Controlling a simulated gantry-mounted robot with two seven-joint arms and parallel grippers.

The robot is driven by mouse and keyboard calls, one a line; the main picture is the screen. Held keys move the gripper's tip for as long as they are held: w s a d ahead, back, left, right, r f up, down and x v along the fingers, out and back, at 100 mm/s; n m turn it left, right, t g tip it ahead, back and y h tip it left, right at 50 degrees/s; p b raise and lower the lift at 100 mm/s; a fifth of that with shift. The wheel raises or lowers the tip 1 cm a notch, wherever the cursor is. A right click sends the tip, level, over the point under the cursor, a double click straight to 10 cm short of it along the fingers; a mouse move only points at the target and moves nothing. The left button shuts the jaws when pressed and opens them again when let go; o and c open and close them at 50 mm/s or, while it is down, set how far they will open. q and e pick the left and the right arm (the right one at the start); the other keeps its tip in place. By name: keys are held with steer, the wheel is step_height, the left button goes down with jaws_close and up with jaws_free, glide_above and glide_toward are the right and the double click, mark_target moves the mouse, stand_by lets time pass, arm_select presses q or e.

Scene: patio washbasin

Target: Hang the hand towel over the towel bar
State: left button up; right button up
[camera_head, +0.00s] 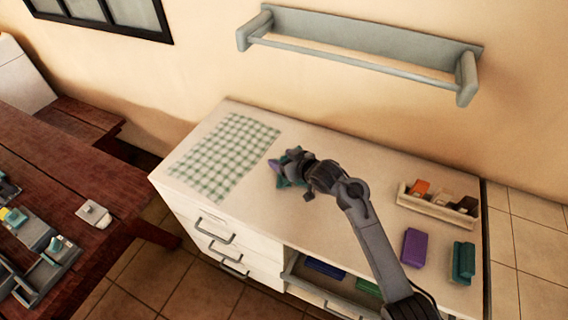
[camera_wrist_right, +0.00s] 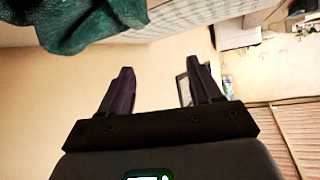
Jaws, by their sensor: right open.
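The hand towel appears to be the crumpled dark green cloth (camera_head: 283,180) on the white counter, partly hidden by my right gripper. It also shows in the right wrist view (camera_wrist_right: 80,26) at the upper left, beyond the fingers and to one side. My right gripper (camera_head: 296,170) is low over the counter beside the cloth. Its fingers (camera_wrist_right: 160,85) are apart with nothing between them. The grey towel bar (camera_head: 350,62) is fixed to the wall above the counter, with nothing on it. My left gripper is out of view.
A green checkered cloth (camera_head: 225,150) lies flat on the counter's left. At right are an organizer tray (camera_head: 436,211) with small items, a purple block (camera_head: 414,247) and a teal block (camera_head: 463,262). A drawer below is partly open. A wooden table (camera_head: 70,170) stands at left.

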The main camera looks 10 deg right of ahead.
steer(key=r+v, duration=0.1)
steer(key=v, duration=0.8)
step_height(320, 180, down, 4)
steer(key=s+d, duration=0.2)
steer(key=shift+n, duration=0.3)
steer(key=shift+x, duration=4.65)
steer(key=shift+a+f, duration=0.2)
steer(key=shift+a, duration=0.05)
steer(key=shift+x, duration=1.25)
steer(key=shift+w, duration=0.1)
